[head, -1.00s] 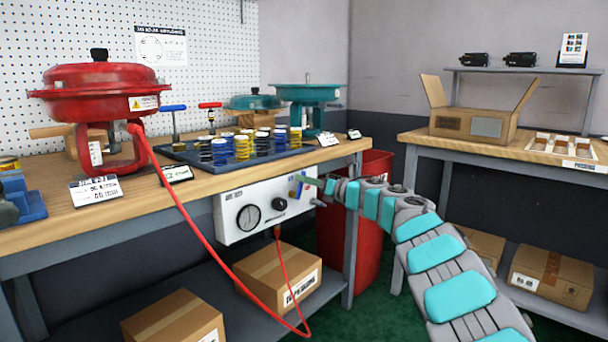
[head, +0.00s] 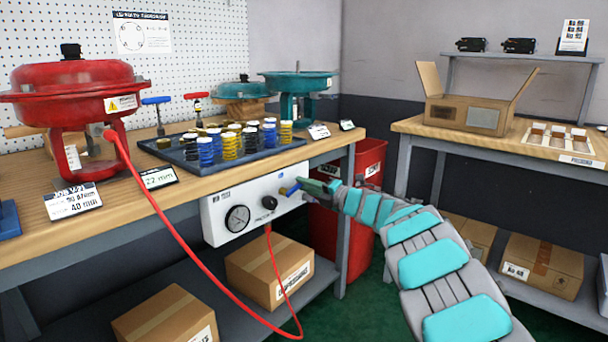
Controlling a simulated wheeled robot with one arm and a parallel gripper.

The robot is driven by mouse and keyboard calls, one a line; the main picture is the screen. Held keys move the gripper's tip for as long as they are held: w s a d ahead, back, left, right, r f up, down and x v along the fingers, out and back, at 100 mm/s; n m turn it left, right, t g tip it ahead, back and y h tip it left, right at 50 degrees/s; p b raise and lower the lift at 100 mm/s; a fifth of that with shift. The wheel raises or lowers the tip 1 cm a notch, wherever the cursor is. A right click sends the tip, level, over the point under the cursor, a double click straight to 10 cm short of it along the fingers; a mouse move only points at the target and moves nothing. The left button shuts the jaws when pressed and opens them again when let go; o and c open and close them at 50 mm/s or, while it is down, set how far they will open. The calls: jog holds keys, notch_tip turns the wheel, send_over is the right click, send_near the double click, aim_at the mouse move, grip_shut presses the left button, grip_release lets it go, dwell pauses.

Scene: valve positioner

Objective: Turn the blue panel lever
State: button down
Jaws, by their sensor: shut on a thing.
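The white panel box (head: 222,217) hangs under the front edge of the workbench. The blue panel lever (head: 291,188) is at the upper right of its face, slanting, with a yellow part at its lower left end. My gripper (head: 303,185) comes in from the right and is shut on the blue lever's upper right end. The fingertips are small in the view and partly hide that end.
A round gauge (head: 237,219) and a black knob (head: 269,202) sit on the panel. A red hose (head: 271,245) hangs below it. A red bin (head: 356,178) stands close behind my arm. The red valve actuator (head: 75,88) is on the bench above left.

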jog(key=shift+w+d+f+m+p, duration=0.1)
jog(key=shift+f+m+p, duration=0.3)
jog(key=shift+m+p, duration=0.35)
jog(key=shift+f+m+p, duration=0.35)
jog(key=shift+m+p, duration=0.05)
jog(key=shift+m, duration=0.55)
jog(key=shift+f, duration=0.1)
jog(key=c, duration=0.8)
grip_release()
jog(key=v, duration=0.7)
jog(key=shift+s+d+b, duration=0.25)
jog(key=shift+d+b, duration=0.1)
jog(key=shift+b, duration=0.05)
